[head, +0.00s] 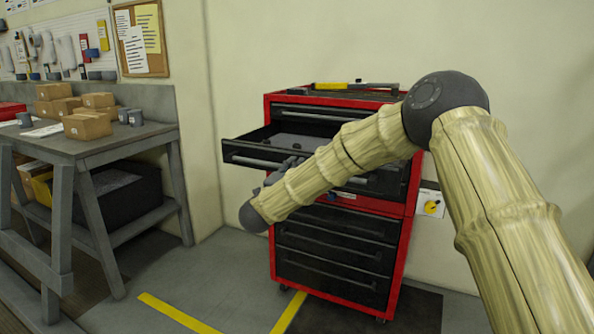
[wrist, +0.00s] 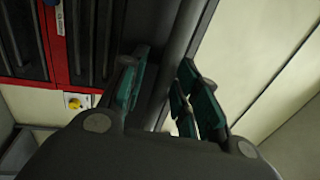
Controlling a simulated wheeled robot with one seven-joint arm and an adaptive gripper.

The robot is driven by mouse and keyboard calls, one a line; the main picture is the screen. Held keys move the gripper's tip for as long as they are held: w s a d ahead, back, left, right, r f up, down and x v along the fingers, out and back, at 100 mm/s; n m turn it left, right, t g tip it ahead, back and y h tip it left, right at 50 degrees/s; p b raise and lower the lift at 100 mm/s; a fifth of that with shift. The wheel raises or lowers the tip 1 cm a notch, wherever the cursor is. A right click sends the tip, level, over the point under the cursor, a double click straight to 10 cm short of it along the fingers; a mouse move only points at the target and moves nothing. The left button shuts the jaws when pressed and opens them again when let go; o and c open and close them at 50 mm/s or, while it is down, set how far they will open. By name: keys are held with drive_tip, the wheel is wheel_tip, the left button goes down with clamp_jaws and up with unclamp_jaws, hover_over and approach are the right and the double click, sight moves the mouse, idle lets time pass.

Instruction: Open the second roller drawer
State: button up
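The red tool cabinet (head: 402,225) with black drawers stands against the wall in the head view. Its top drawer (head: 305,114) is closed. The second drawer (head: 250,152) is pulled well out, showing its dark inside with a few small items; my arm covers its right part. My gripper (head: 284,168) is at the front of this drawer, partly hidden behind my forearm. In the wrist view, my gripper's teal-padded fingers (wrist: 162,92) stand apart, with the long grey handle bar (wrist: 178,55) running between them. Light shows between the bar and the right finger; contact at the left is unclear.
A grey workbench (head: 100,147) with cardboard boxes (head: 88,125) stands at the left. A yellow-handled tool (head: 330,86) lies on the cabinet top. A yellow knob switch (head: 432,207) is on the wall right of the cabinet. The floor between bench and cabinet is clear.

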drive_tip(key=shift+s, duration=0.1)
drive_tip(key=v, duration=1.1)
drive_tip(key=shift+s+a, duration=0.3)
drive_tip(key=s+d+f+n+y+p, duration=0.1)
drive_tip(key=s+f+n+y, duration=0.15)
drive_tip(key=f, duration=0.45)
drive_tip(key=s+d+f+n+g+y+p, duration=0.1)
drive_tip(key=f+n+y+p, duration=0.1)
drive_tip(key=f+n, duration=0.3)
drive_tip(key=s+d+f+n+y+p, duration=0.1)
drive_tip(key=f+n+y, duration=0.2)
drive_tip(key=f, duration=0.5)
drive_tip(key=s+d+f+n+g+y+p, duration=0.35)
drive_tip(key=s+f+n+g, duration=0.2)
drive_tip(key=s+f, duration=0.75)
drive_tip(key=s+d+f+n+g+p, duration=0.1)
drive_tip(key=s+d, duration=0.4)
drive_tip(key=s, duration=0.7)
drive_tip(key=s+d+f+n+g+p, duration=0.2)
drive_tip(key=s+d+f+n+g, duration=0.2)
drive_tip(key=s, duration=0.9)
drive_tip(key=s+d+f+n+g+p, duration=0.1)
drive_tip(key=s+d+f+g, duration=0.3)
drive_tip(key=s, duration=0.8)
drive_tip(key=shift+s+d+f+n+g+h, duration=0.15)
drive_tip(key=shift+d+f+n+g+h, duration=0.15)
drive_tip(key=shift+d+n+g, duration=0.6)
